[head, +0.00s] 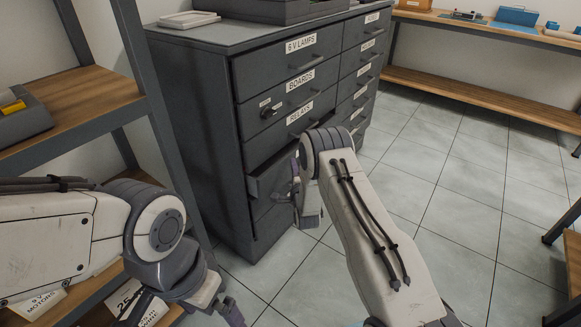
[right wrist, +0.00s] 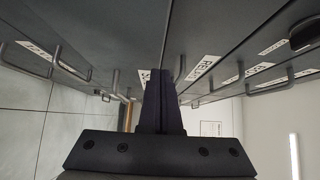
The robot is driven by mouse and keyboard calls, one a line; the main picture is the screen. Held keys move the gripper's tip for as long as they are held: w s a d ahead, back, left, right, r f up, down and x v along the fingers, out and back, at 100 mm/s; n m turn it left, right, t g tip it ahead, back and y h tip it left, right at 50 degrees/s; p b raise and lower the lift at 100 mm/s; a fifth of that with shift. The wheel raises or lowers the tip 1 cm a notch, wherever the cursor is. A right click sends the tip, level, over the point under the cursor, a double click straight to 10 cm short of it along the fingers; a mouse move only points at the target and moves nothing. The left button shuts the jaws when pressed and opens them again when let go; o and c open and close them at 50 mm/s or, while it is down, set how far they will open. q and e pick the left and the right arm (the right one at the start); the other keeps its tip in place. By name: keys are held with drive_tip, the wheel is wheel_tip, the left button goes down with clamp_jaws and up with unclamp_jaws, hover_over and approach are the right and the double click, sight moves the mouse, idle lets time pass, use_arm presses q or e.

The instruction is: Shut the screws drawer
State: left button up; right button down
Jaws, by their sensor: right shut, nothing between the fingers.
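A dark grey drawer cabinet (head: 195,130) stands on the floor at the centre left of the head view. Below the drawer labelled RELAYS, one drawer (head: 262,184) stands partly out. My right arm hides most of its front and any label, so I cannot read whether it says screws. My right gripper (head: 307,200) is at this drawer's front, fingers shut and empty; I cannot tell whether it touches. In the right wrist view the shut fingers (right wrist: 161,90) point along the drawer fronts. My left gripper (head: 232,312) is low at the bottom edge, partly cut off; its jaw state is unclear.
Shelving (head: 85,95) with wooden boards and bins stands left of the cabinet. A wooden bench (head: 480,25) runs along the back right. Drawer handles (right wrist: 180,68) stick out near my right fingers.

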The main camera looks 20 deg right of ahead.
drive_tip(key=shift+w+a, duration=0.45)
drive_tip(key=shift+w, duration=0.15)
drive_tip(key=shift+w+a, duration=0.1)
